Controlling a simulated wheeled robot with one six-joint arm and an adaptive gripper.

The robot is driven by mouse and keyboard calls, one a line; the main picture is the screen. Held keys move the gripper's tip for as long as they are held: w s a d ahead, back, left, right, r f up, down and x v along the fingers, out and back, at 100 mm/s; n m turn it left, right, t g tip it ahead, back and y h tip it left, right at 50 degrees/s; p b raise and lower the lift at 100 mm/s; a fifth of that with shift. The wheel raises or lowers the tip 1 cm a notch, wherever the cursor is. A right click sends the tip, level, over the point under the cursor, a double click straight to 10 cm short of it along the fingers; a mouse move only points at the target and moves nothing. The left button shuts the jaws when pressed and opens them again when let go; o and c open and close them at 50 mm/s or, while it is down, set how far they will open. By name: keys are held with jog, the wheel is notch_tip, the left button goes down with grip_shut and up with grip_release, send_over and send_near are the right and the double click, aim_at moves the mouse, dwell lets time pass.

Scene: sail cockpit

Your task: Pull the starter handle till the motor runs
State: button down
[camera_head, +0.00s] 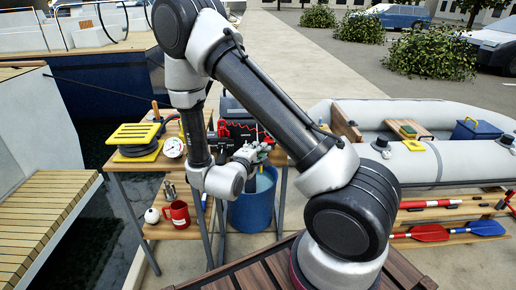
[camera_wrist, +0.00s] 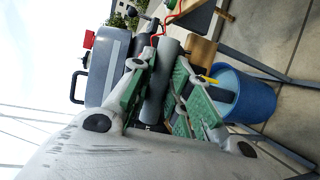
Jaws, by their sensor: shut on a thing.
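The outboard motor has a dark grey cowl and stands at the bench end, partly hidden behind my arm in the head view. In the wrist view its grey cowl (camera_wrist: 106,72) fills the left side, with a black loop on its edge. My gripper (camera_wrist: 160,76) has green-padded fingers on both sides of a dark grey cylindrical grip, which I take for the starter handle (camera_wrist: 163,70). It is shut on this grip, close beside the cowl. My gripper (camera_head: 258,150) also shows small in the head view, in front of the motor. Whether cord is drawn out cannot be seen.
A blue bucket (camera_head: 253,207) of water stands below the motor. A grey inflatable boat (camera_head: 440,165) lies at right.

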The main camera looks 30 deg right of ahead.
jog(key=c, duration=1.3)
grip_release()
jog(key=shift+a, duration=0.1)
jog(key=v, duration=1.2)
